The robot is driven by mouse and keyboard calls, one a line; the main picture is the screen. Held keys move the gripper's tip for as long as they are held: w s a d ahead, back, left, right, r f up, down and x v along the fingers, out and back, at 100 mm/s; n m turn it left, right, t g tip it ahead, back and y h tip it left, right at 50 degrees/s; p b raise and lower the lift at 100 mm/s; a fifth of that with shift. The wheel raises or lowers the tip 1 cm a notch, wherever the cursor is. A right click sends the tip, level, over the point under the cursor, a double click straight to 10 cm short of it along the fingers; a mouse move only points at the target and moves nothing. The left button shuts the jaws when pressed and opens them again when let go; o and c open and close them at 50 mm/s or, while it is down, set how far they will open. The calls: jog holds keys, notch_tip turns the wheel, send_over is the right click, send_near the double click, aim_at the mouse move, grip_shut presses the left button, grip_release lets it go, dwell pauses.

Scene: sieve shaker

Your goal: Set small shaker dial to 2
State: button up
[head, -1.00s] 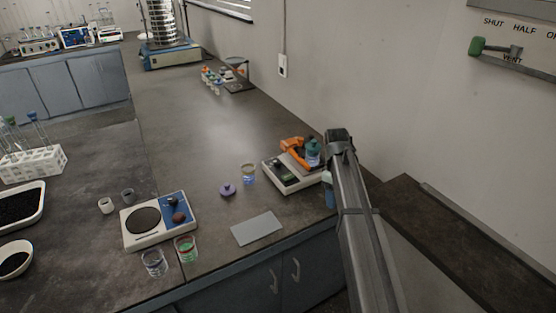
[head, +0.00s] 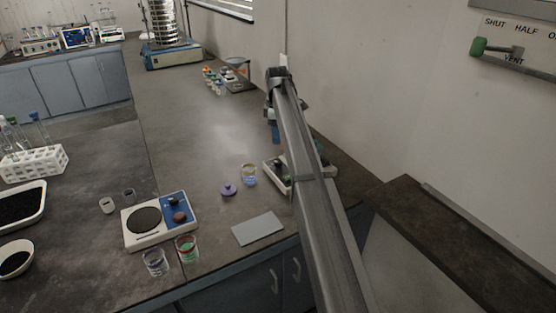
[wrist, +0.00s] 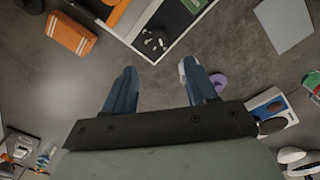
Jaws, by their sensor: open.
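The small shaker (head: 271,168) is a low white-framed unit on the bench, mostly hidden behind my arm in the head view. In the wrist view its dark panel (wrist: 176,20) is at the top, with a small dark dial (wrist: 154,42) ringed by white marks. I cannot read the dial's setting. My gripper (wrist: 160,85) is open and empty, its two blue fingers apart above bare bench beside the shaker. In the head view my gripper (head: 275,132) shows as a blue fingertip above and behind the shaker.
An orange block (wrist: 71,33) lies beside the shaker. A purple knobbed disc (head: 228,189), a small beaker (head: 249,174) and a grey plate (head: 258,229) are nearby. A white unit with blue panel (head: 174,204) stands left. The bench behind is clear up to several small bottles.

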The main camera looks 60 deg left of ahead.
aim_at(278, 161)
jog(key=f, duration=1.2)
jog(key=shift+w+a+f, duration=0.1)
jog(key=shift+w+a, duration=0.05)
jog(key=shift+w, duration=0.05)
jog(key=c, duration=1.1)
jog(key=shift+o, duration=0.2)
